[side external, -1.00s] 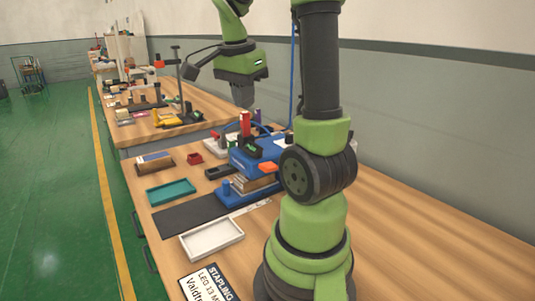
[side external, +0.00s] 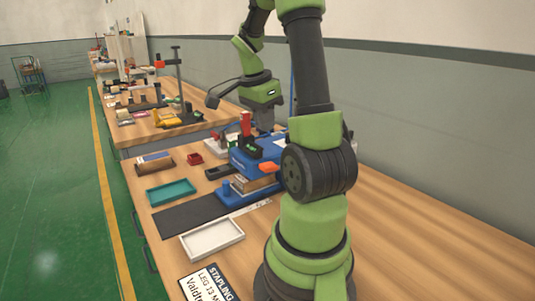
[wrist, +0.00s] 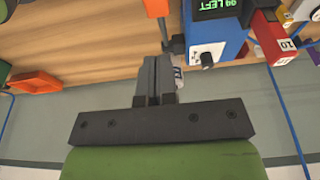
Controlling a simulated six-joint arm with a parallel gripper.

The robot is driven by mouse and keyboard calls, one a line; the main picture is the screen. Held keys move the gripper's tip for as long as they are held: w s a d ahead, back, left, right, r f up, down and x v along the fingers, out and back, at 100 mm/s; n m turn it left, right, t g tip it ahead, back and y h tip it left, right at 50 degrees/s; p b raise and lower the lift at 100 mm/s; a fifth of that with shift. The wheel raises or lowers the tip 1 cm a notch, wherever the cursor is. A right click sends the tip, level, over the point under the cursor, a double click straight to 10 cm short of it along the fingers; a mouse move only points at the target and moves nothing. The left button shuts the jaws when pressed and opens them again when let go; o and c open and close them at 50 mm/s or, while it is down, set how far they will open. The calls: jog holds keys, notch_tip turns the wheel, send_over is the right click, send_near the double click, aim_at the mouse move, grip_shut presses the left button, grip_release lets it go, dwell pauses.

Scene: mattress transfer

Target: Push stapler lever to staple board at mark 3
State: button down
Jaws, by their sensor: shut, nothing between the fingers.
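The blue stapler (side external: 240,160) stands on the workbench. Its orange lever (side external: 269,168) sticks out at the near side. In the wrist view the orange lever (wrist: 157,8) is at the top edge, and the stapler's blue body (wrist: 215,38) with a green-lit counter is right of it. A brown layered board (side external: 250,186) sits under the stapler head. A white marked strip (side external: 255,207) lies in front; its marks are too small to read. My gripper (wrist: 155,62) is shut and empty, close below the lever's dark shaft; contact cannot be told.
A white tray (side external: 241,236), a teal tray (side external: 192,189), a dark mat (side external: 180,215) and a small red bin (side external: 195,158) are on the bench. An orange bin (wrist: 36,82) and a blue cable (wrist: 291,132) show in the wrist view. The bench's right side is clear.

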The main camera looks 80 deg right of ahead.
aim_at(262, 167)
jog(key=x, duration=0.7)
jog(key=shift+w+a+f, duration=0.3)
jog(key=shift+f, duration=0.55)
jog(key=f, duration=0.2)
jog(key=w+a+f, duration=0.1)
jog(key=f, duration=0.1)
jog(key=shift+a+f, duration=0.1)
jog(key=shift+w+f+g+h, duration=0.15)
jog(key=shift+f+g+h, duration=0.25)
jog(key=shift+f, duration=0.45)
